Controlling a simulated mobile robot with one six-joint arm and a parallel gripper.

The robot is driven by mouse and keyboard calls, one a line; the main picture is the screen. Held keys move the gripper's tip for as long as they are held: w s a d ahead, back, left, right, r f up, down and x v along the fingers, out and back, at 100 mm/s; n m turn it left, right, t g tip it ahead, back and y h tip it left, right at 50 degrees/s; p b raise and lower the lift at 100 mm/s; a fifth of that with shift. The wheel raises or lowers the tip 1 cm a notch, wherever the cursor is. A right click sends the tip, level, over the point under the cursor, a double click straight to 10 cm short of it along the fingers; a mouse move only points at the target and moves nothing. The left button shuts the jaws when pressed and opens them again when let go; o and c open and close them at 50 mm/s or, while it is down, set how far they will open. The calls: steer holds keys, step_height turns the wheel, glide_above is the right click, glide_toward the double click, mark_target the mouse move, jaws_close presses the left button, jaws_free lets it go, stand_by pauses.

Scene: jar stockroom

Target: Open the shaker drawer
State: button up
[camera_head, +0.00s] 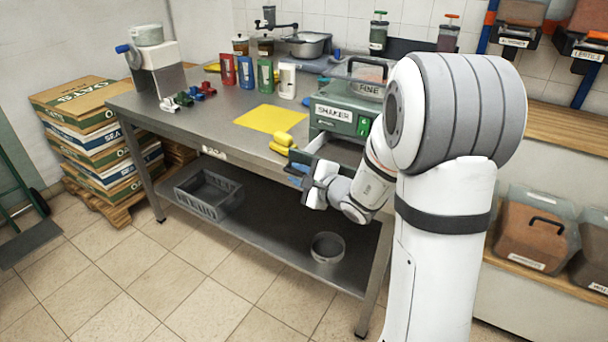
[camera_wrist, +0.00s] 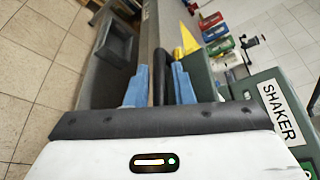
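The shaker (camera_head: 340,107) is a green box with a white SHAKER label on the steel table. In the wrist view the shaker (camera_wrist: 284,120) fills the right side, its label turned sideways. My gripper (camera_head: 298,170) is low at the shaker's front, near the table's front edge. In the wrist view, a dark bar (camera_wrist: 159,85), apparently the drawer's handle, lies between the blue fingers of my gripper (camera_wrist: 160,70). Narrow gaps seem to show beside the bar, so the fingers look open around it.
A yellow sheet (camera_head: 270,119) and yellow pieces (camera_head: 285,142) lie left of the shaker. Coloured containers (camera_head: 264,76) stand farther back. A grey crate (camera_head: 208,193) and a round metal pan (camera_head: 327,247) are on the lower shelf. The tiled floor in front is clear.

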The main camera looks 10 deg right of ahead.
steer(key=shift+o, duration=1.1)
steer(key=v, duration=0.8)
